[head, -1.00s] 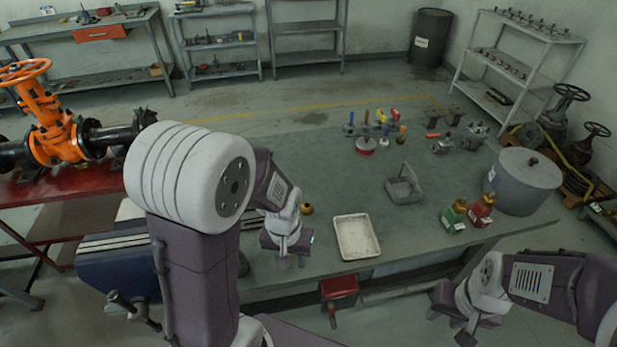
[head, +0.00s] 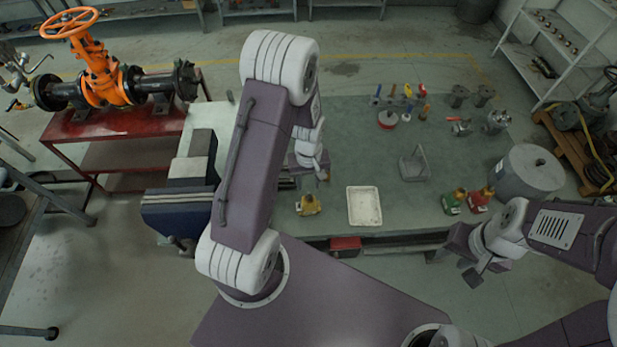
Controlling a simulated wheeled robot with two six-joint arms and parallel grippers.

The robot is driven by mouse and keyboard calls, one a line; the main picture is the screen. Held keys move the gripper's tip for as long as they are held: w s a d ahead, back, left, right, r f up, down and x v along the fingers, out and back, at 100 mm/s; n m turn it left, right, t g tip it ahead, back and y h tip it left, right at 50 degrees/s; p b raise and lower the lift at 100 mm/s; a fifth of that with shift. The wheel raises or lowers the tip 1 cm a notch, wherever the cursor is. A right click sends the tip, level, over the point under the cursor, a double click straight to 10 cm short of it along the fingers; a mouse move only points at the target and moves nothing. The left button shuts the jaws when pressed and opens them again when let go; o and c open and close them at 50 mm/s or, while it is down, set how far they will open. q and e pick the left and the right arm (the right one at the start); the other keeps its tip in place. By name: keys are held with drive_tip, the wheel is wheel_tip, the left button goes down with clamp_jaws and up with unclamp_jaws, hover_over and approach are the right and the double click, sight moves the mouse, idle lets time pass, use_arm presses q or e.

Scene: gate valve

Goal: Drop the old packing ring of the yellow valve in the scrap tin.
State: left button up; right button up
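A small yellow valve (head: 309,205) stands near the front edge of the green bench, left of a white tray (head: 364,206). My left gripper (head: 321,178) is above and behind it, partly hidden by its own arm. I cannot tell whether its fingers are apart or hold anything. My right gripper (head: 456,268) is in front of the bench at the right, with its fingers apart and nothing seen between them. The packing ring is too small or hidden to make out. I cannot tell which container is the scrap tin; a large grey lidded pot (head: 527,174) stands at the right.
A green valve (head: 452,203) and a red valve (head: 480,201) stand by the pot. A grey handled caddy (head: 414,165) and several coloured-handled tools (head: 405,98) are farther back. A blue vise (head: 178,213) is at the left. The bench middle is mostly clear.

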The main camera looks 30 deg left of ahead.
sight(309, 193)
use_arm(q)
drive_tip(key=shift+w+d+f+b, duration=0.1)
drive_tip(key=shift+f+b, duration=0.45)
drive_tip(key=shift+f, duration=0.15)
wheel_tip(309, 193, down, 6)
drive_tip(key=b, duration=0.4)
drive_tip(key=shift+r+b, duration=0.2)
drive_tip(key=shift+b, duration=0.15)
drive_tip(key=shift+r, duration=0.1)
clamp_jaws()
